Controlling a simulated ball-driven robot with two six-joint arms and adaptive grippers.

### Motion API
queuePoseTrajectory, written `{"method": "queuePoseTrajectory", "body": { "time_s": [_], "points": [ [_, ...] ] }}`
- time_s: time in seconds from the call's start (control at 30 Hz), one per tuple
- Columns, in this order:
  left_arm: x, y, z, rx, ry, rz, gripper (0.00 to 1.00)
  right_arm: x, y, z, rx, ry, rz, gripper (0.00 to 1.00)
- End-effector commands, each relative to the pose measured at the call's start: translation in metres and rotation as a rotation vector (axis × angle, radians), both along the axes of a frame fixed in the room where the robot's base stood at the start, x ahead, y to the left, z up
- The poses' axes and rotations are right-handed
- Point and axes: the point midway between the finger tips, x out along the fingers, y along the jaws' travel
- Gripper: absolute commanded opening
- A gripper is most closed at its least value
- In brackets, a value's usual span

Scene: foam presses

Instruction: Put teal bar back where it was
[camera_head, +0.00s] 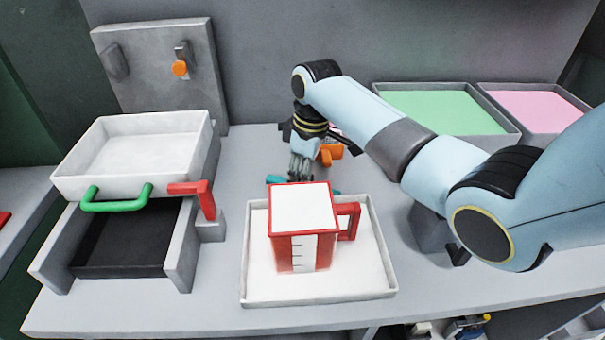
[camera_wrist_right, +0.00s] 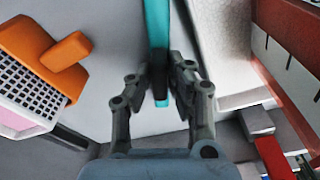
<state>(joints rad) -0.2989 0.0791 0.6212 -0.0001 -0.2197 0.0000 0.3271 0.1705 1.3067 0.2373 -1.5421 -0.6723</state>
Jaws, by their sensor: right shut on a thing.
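The teal bar (camera_head: 276,180) lies crosswise behind the white tray in the head view, partly hidden by my gripper and the red-and-white jug. My right gripper (camera_head: 301,176) points down and is shut on the bar. In the right wrist view the teal bar (camera_wrist_right: 157,38) runs between the two fingers of my right gripper (camera_wrist_right: 164,88). I cannot tell whether the bar touches the table. My left gripper is not in view.
The red-and-white jug (camera_head: 303,245) stands in a white tray (camera_head: 256,292) just in front. An orange-handled object (camera_head: 330,153) is close behind the gripper. A press with a white pan (camera_head: 140,150) stands left. Green (camera_head: 440,111) and pink (camera_head: 540,111) trays are back right.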

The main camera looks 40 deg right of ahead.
Motion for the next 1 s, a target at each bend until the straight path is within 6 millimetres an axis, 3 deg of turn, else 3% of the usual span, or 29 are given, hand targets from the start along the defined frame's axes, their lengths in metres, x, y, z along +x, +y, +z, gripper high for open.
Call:
{"method": "queuePoseTrajectory", "body": {
  "time_s": [0.23, 0.27, 0.4, 0.77, 1.0],
  "points": [
    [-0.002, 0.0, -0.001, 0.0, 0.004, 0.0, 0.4, 0.0, 0.0, -0.003, 0.0, 0.0, -0.001, 0.0],
    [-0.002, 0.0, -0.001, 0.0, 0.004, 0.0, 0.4, 0.0, 0.0, -0.002, 0.0, 0.0, -0.001, 0.2],
    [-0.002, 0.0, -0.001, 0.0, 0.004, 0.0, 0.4, 0.0, 0.0, -0.002, 0.0, 0.0, -0.001, 0.38],
    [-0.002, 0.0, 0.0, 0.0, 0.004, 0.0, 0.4, 0.0, -0.001, 0.004, 0.0, -0.001, 0.0, 0.39],
    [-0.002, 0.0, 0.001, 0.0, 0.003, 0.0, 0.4, -0.004, -0.004, 0.049, -0.001, -0.005, 0.0, 0.39]
  ]
}}
